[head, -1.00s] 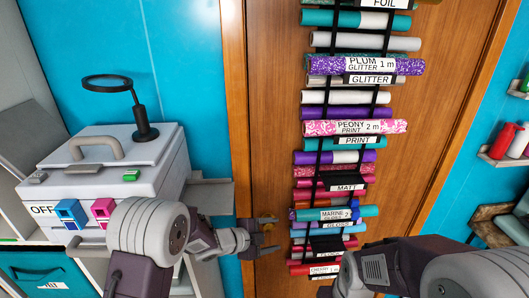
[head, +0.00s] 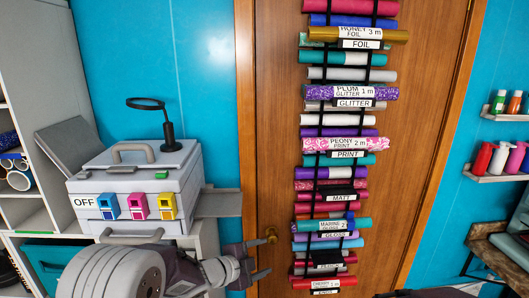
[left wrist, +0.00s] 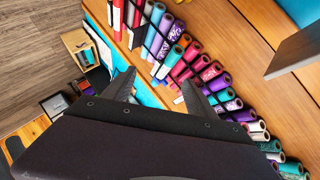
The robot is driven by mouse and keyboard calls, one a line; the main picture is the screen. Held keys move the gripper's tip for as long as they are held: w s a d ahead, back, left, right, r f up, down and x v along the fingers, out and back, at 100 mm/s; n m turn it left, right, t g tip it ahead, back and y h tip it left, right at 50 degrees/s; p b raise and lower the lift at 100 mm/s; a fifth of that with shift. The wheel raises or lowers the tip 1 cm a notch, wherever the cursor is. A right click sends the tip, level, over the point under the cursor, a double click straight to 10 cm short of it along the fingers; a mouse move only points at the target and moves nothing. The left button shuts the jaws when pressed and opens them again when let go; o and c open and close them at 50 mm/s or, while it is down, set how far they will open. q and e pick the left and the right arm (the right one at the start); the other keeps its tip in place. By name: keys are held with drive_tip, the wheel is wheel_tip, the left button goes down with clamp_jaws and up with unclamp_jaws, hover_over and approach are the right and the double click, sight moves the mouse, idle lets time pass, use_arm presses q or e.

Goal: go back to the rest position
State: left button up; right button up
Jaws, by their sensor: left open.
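My left gripper (head: 262,262) is in the lower middle of the head view, in front of the wooden door and left of the vinyl rack's lower rows. Its fingers are apart, with nothing between them. In the left wrist view my left gripper (left wrist: 160,95) shows its two dark fingers spread, with the rack's rolls beyond. The vinyl roll rack (head: 343,157) hangs on the door, with labelled rows of rolls. My right gripper does not show in either view now.
A white machine (head: 135,185) marked OFF stands on the left shelf unit, with a magnifier lamp (head: 168,130) on top. Shelves with bottles (head: 500,157) are on the right wall. A bench (head: 500,240) stands at lower right.

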use_arm(q)
drive_tip(key=s+a+f+n+y+b, duration=0.1)
drive_tip(key=s+a+f+n+y, duration=0.15)
drive_tip(key=a+n, duration=0.35)
drive_tip(key=s+a+f+n+y+b, duration=0.1)
drive_tip(key=s+a+n+y, duration=0.25)
drive_tip(key=a, duration=0.35)
drive_tip(key=s+a+f+n+g+y, duration=0.1)
drive_tip(key=s+f+n+g, duration=0.3)
drive_tip(key=s, duration=0.6)
drive_tip(key=s+a+f+n+g+y, duration=0.1)
drive_tip(key=s+a+f+n+g, duration=0.2)
drive_tip(key=s, duration=0.6)
wheel_tip(320, 180, down, 2)
drive_tip(key=n+g, duration=0.1)
drive_tip(key=n, duration=0.2)
drive_tip(key=shift+s+f+n+g, duration=0.2)
drive_tip(key=shift+s+n+g, duration=0.1)
drive_tip(key=shift+s+n, duration=0.05)
drive_tip(key=shift+d, duration=0.15)
